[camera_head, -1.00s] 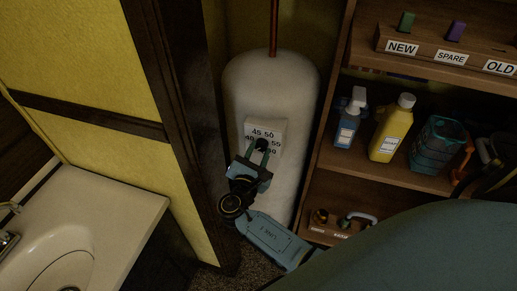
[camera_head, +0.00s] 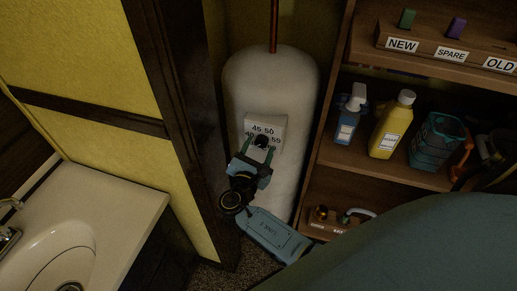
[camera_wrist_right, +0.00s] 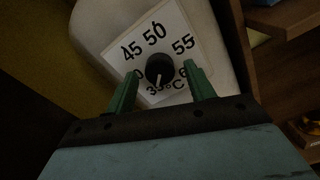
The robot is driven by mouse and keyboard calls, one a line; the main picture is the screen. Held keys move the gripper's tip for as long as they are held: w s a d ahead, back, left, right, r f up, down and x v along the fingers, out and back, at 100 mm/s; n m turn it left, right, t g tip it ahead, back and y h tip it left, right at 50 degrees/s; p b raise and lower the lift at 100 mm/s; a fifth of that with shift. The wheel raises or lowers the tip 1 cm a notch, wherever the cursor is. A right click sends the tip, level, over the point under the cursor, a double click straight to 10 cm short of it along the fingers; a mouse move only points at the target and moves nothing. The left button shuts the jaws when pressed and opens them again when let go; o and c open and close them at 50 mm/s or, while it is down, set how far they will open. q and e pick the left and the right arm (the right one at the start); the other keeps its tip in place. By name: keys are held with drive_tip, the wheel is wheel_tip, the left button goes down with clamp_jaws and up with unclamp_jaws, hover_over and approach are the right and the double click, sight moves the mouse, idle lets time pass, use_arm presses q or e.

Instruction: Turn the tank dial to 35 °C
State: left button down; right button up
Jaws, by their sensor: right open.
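The tank dial is a round black knob (camera_wrist_right: 160,69) on a white plate (camera_wrist_right: 171,28) printed with temperatures. A light mark on the knob points down, close to the 35 in the right wrist view. The plate (camera_head: 279,126) is on the front of a pale rounded tank (camera_head: 270,80). My right gripper (camera_wrist_right: 160,82) is open, with one green finger on each side of the knob's lower part and gaps between fingers and knob. In the head view it (camera_head: 258,157) sits just below the knob. The fingers hide some lower numbers. My left gripper is not in view.
A wooden shelf unit (camera_head: 325,160) stands right of the tank, holding a spray bottle (camera_head: 347,118), a yellow bottle (camera_head: 392,128) and a basket (camera_head: 436,145). A dark wooden post (camera_head: 180,110) is close on the left. A sink counter (camera_head: 120,205) is at lower left.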

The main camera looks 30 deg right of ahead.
drive_tip(key=b+v, duration=0.1)
drive_tip(key=v, duration=1.2)
drive_tip(key=shift+a, duration=0.2)
drive_tip(key=shift+s, duration=0.1)
